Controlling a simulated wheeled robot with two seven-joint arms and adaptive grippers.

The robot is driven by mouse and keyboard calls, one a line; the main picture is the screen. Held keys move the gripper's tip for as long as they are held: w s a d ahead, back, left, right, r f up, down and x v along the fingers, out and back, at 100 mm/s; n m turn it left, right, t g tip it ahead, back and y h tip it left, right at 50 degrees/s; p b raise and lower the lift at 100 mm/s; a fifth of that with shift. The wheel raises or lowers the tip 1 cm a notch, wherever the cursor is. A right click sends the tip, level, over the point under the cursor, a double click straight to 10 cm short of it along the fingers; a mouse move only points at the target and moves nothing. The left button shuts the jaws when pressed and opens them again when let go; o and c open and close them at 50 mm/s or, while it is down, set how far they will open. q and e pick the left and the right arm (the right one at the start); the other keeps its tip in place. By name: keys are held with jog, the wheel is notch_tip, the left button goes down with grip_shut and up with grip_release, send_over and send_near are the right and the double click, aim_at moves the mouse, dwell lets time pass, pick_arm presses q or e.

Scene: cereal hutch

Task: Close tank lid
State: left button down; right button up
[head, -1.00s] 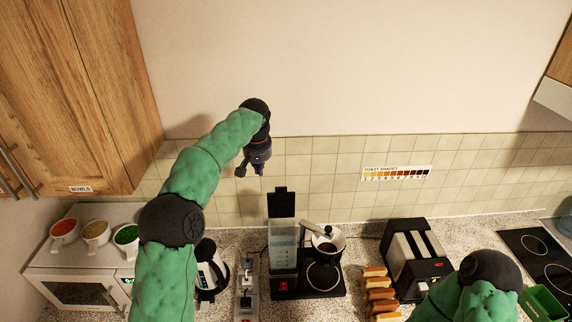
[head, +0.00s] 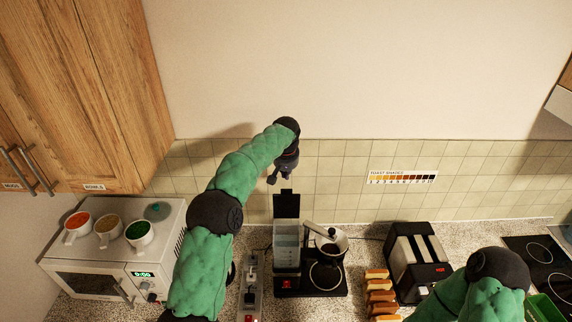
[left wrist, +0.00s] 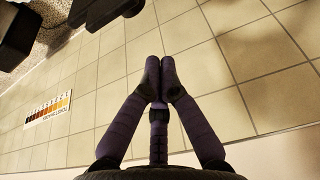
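The coffee machine (head: 310,290) stands on the counter with a clear tank (head: 287,247) at its left. The black tank lid (head: 286,206) stands upright, open, at the tank's back edge. My left gripper (head: 279,179) hangs just above the lid, apart from it and empty. Its fingers look spread in the head view. In the left wrist view the gripper (left wrist: 160,75) has two fingers side by side and a third between them lower down, against the tiles. My right gripper is out of view; only my right arm shows at the lower right.
A glass pot (head: 328,245) sits on the coffee machine. A toaster (head: 417,258) and bread slices (head: 380,295) stand to the right. A power strip (head: 251,290) lies left of the machine. The microwave (head: 95,275) carries several cups. The tiled wall (head: 345,190) is close behind.

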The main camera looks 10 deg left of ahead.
aim_at(287, 201)
pick_arm(q)
jog(key=s, duration=0.3)
jog(key=shift+d, duration=0.35)
jog(key=shift+s+f+p, duration=0.15)
jog(key=shift+s+p, duration=0.15)
jog(key=shift+s, duration=0.05)
